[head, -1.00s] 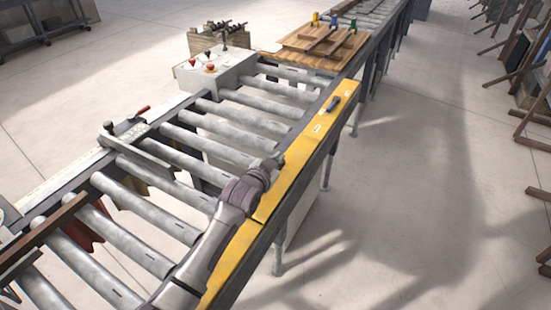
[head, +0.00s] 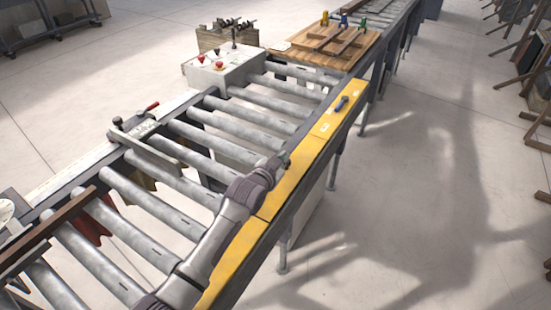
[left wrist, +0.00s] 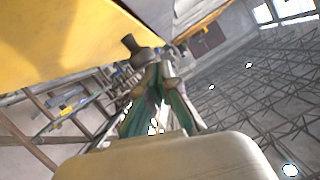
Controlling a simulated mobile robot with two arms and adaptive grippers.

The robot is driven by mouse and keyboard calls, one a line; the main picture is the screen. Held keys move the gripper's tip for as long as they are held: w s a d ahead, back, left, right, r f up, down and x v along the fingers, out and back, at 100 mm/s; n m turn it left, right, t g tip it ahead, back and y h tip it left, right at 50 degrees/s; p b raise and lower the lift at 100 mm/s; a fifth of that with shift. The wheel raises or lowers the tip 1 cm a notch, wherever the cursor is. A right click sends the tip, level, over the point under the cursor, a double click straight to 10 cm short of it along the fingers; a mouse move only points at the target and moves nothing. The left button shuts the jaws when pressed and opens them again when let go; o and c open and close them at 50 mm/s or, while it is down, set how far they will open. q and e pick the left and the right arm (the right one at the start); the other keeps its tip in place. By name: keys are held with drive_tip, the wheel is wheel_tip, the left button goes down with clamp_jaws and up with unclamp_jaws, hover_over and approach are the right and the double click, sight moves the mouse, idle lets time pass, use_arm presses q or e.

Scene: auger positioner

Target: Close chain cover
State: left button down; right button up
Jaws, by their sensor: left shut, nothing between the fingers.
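The yellow chain cover (head: 291,177) runs along the right side of the roller conveyor. Its far part carries a small blue-grey handle (head: 342,103) and looks nearly level with the near yellow part (head: 232,262). My left gripper (head: 284,158) is shut and empty at the cover's inner, roller-side edge. In the left wrist view, its fingers (left wrist: 152,75) with green sides come together just below a yellow panel (left wrist: 60,35). I cannot tell whether the fingertips touch the cover. My left forearm hides part of the near yellow strip. My right gripper is not in view.
Metal rollers (head: 235,128) lie left of the cover. A stop bracket (head: 145,140) sits on the left rail.

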use_arm(q)
drive_tip(key=r+p, duration=0.1)
drive_tip(key=r, duration=0.1)
drive_tip(key=r+p, duration=0.1)
drive_tip(key=shift+w+r, duration=0.2)
drive_tip(key=shift+r, duration=0.15)
drive_tip(key=b+v, duration=0.2)
drive_tip(key=v, duration=0.8)
drive_tip(key=shift+a+r, duration=0.2)
drive_tip(key=shift+a, duration=0.25)
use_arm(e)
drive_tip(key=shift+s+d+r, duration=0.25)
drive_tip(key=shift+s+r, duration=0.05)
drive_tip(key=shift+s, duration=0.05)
